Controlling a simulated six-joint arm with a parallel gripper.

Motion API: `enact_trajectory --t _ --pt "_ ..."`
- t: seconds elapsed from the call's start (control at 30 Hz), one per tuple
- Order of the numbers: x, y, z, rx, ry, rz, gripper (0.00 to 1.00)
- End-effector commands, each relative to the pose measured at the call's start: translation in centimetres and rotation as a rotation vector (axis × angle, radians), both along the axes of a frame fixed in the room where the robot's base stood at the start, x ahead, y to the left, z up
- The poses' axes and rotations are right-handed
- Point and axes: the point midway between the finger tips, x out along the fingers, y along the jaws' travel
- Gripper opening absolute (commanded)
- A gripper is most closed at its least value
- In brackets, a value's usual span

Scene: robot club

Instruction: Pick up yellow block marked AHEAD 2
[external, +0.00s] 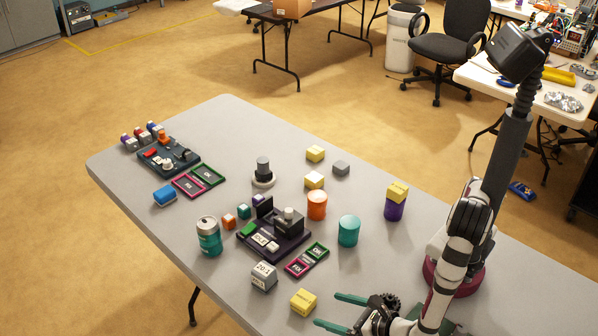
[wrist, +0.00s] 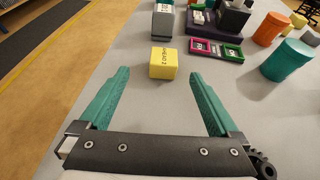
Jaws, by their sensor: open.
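A yellow block (external: 303,302) with dark lettering sits on the grey table near the front edge. It also shows in the wrist view (wrist: 163,62), ahead of my fingertips and between their lines; its lettering is too small to read surely. My gripper (external: 328,310), with green fingers, is open and empty, low over the table to the right of this block. In the wrist view my gripper (wrist: 160,76) has its fingers spread wider than the block. Other yellow blocks stand farther back (external: 315,154), (external: 314,180), and one sits on a purple cylinder (external: 397,193).
A grey block (external: 264,277) stands just beyond the near yellow block. Behind are a dark device (external: 275,240), a pink and green tray (external: 307,260), a teal cylinder (external: 348,231), an orange cylinder (external: 317,205) and a can (external: 209,236). Bare table lies around my fingers.

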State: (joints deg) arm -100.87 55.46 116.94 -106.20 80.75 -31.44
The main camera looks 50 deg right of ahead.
Motion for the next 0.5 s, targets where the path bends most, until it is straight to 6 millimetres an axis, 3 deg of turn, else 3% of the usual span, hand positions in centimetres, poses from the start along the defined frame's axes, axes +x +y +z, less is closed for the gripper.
enact_trajectory --t 0.1,0.2,0.5 --pt "3.4 0.1 -1.4 -0.002 0.0 -0.01 0.97" --pt "5.5 0.4 -2.2 0.0 0.001 -0.01 0.97" --pt "9.4 0.5 -3.8 0.0 0.001 -0.012 0.97"
